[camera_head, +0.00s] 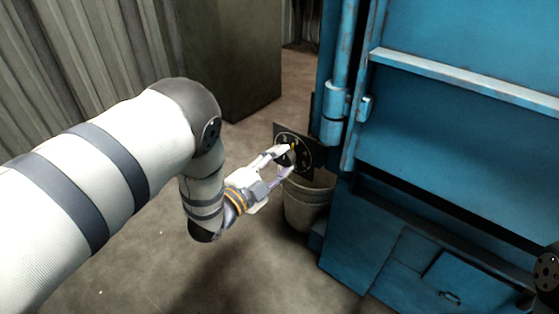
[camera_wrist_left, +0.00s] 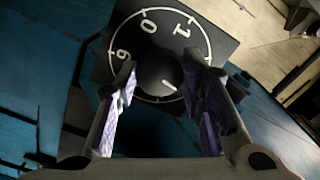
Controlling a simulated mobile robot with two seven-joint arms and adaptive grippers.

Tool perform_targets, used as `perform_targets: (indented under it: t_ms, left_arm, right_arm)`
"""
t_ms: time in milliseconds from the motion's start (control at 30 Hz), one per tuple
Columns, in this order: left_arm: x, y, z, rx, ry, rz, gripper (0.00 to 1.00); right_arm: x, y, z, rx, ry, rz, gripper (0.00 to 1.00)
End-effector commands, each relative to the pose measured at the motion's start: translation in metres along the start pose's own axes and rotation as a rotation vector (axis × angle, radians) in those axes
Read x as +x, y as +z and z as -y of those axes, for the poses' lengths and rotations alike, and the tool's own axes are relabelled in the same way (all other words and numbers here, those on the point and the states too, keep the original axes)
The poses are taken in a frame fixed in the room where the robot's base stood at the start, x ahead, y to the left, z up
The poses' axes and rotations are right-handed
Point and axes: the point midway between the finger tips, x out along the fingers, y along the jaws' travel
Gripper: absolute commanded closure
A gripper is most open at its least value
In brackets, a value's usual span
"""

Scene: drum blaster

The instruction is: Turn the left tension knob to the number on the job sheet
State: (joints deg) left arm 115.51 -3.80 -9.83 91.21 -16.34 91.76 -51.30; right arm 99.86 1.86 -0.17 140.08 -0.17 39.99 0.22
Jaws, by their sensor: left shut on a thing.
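The left tension knob is a dark round knob (camera_wrist_left: 160,68) in the middle of a black square dial plate (camera_wrist_left: 226,46). White numerals ring it; 0 and 1 show at the top and a 6 or 9 at the left. In the head view the dial plate (camera_head: 312,157) sits at the left side of the blue machine. My left gripper (camera_head: 290,159) reaches it from the left, its fingers shut on the knob, one on each side. The job sheet and my right gripper are not in view.
The blue machine (camera_head: 460,115) fills the right, with a vertical pipe (camera_head: 338,85) close beside the dial. A pale bucket (camera_head: 304,207) stands on the floor under the dial. A dark cabinet (camera_head: 225,55) stands behind. The floor in front is mostly clear.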

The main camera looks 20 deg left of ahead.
Motion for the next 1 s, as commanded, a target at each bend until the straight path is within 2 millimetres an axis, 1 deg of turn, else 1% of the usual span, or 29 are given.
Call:
perform_targets:
  t_ms: [300,800,833,867,900,933,1000]
  left_arm:
    - [-0.0001,0.0006,0.001,0.097,-0.001,0.001,0.92]
    - [-0.0002,0.0009,0.0007,0.111,-0.001,0.002,0.92]
    - [-0.0002,0.0009,0.0007,0.111,-0.001,0.002,0.62]
    - [-0.0002,0.0009,0.0007,0.111,-0.001,0.002,0.55]
    - [-0.0002,0.0009,0.0007,0.111,-0.001,0.002,0.46]
    - [-0.0002,0.0008,0.0007,0.111,-0.001,0.002,0.44]
    - [-0.0001,0.0007,0.0006,0.11,-0.001,0.001,0.44]
  right_arm:
    - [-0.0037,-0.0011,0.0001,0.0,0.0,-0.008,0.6]
    - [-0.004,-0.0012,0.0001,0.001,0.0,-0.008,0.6]
    - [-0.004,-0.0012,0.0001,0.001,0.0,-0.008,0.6]
    - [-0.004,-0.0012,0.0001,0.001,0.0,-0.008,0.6]
    - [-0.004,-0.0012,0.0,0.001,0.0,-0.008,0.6]
    - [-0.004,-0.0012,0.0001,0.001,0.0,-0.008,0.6]
    - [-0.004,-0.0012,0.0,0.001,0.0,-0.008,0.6]
